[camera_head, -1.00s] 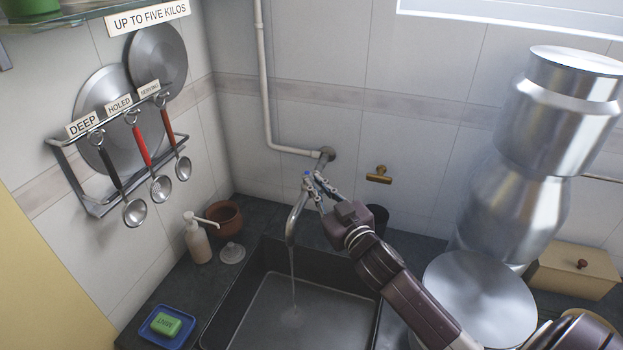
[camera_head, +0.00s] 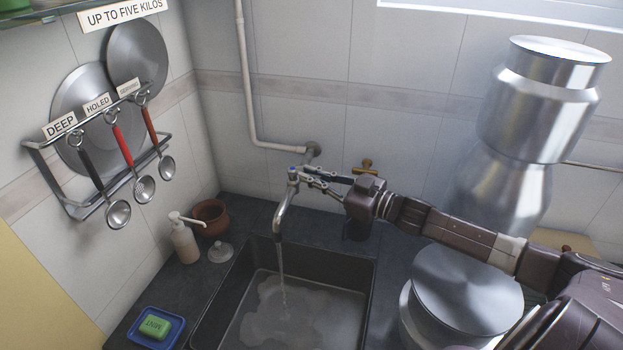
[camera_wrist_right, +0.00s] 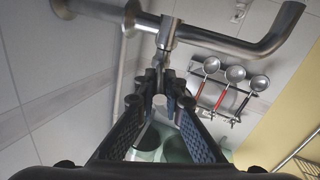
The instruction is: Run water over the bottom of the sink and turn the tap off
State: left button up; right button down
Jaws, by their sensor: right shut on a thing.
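The steel tap (camera_head: 281,212) comes out of the back wall and its spout hangs over the dark sink (camera_head: 368,275). A thin stream of water (camera_head: 282,270) falls from it. A pale wet patch with an uneven edge spreads over part of the sink bottom (camera_head: 262,312). My right gripper (camera_head: 308,176) is shut on the tap lever, reaching in from the right at the top of the tap. In the right wrist view the tap lever (camera_wrist_right: 167,35) runs from the pipe down between the fingertips (camera_wrist_right: 162,95). My left gripper is out of view.
A soap bottle (camera_head: 184,242), a brown pot (camera_head: 210,216) and a blue dish with green soap (camera_head: 154,326) stand left of the sink. Large steel canisters (camera_head: 540,110) stand at right, close to my right arm. Ladles (camera_head: 118,214) hang on the left wall rack.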

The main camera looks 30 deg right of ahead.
jog(key=shift+r, duration=0.1)
dwell(0.3)
jog(key=c, duration=2.2)
grip_release()
jog(key=shift+w, duration=0.15)
jog(key=shift+o, duration=0.9)
jog(key=shift+w+a+f, duration=0.1)
jog(key=shift+w+f, duration=0.05)
jog(key=shift+f, duration=0.05)
jog(key=v, duration=1.2)
